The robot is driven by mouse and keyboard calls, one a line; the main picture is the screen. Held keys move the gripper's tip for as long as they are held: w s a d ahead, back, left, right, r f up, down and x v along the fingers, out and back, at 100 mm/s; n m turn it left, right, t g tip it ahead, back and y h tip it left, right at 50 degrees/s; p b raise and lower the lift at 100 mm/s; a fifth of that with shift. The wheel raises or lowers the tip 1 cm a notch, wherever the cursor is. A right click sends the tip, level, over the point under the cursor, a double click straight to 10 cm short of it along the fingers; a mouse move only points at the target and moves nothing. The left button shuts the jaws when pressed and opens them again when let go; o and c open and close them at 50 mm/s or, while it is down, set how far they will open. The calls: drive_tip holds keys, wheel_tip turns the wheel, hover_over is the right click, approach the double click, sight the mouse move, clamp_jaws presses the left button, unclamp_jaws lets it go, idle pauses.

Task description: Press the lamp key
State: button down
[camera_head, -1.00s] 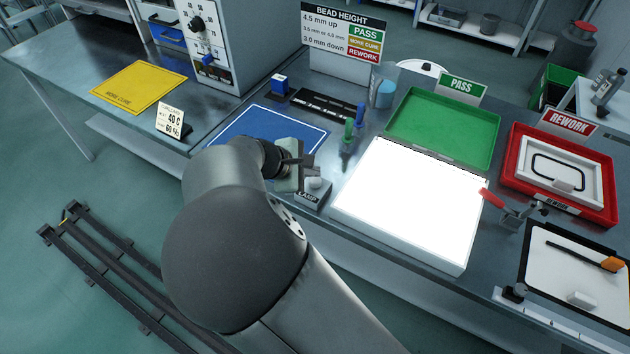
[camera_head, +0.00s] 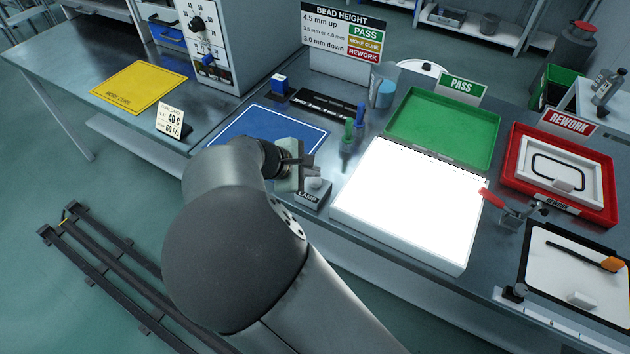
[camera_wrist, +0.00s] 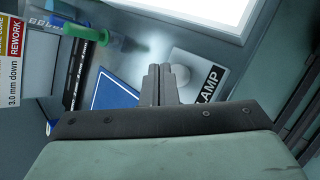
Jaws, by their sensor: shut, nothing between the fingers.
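The lamp key is a pale round button (camera_head: 315,183) on a small grey box labelled LAMP (camera_head: 309,197), at the front of the bench, left of the bright white panel. In the wrist view the button (camera_wrist: 181,75) and the LAMP label (camera_wrist: 209,84) show just right of my fingers. My gripper (camera_head: 308,162) is shut and empty, close to the box on its far left side. In the wrist view my gripper (camera_wrist: 159,68) has its fingers together, partly beside the button. I cannot tell whether the fingertips touch the key.
The lit white panel (camera_head: 410,205) stands right of the lamp box. A green PASS tray (camera_head: 444,130) lies behind it. A blue mat (camera_head: 265,135) lies behind my gripper. Green and blue handled tools (camera_head: 348,133) stand nearby. The red REWORK tray (camera_head: 515,160) is at right.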

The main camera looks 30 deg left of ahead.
sight(311, 183)
drive_tip(key=shift+f, duration=0.2)
drive_tip(key=shift+f, duration=0.25)
drive_tip(key=shift+f+b, duration=0.45)
drive_tip(key=shift+f, duration=0.05)
idle(0.5)
drive_tip(key=shift+r, duration=0.15)
drive_tip(key=shift+r+p, duration=0.65)
drive_tip(key=shift+r, duration=0.15)
wheel_tip(311, 183, up, 6)
drive_tip(key=p, duration=0.4)
idle(0.5)
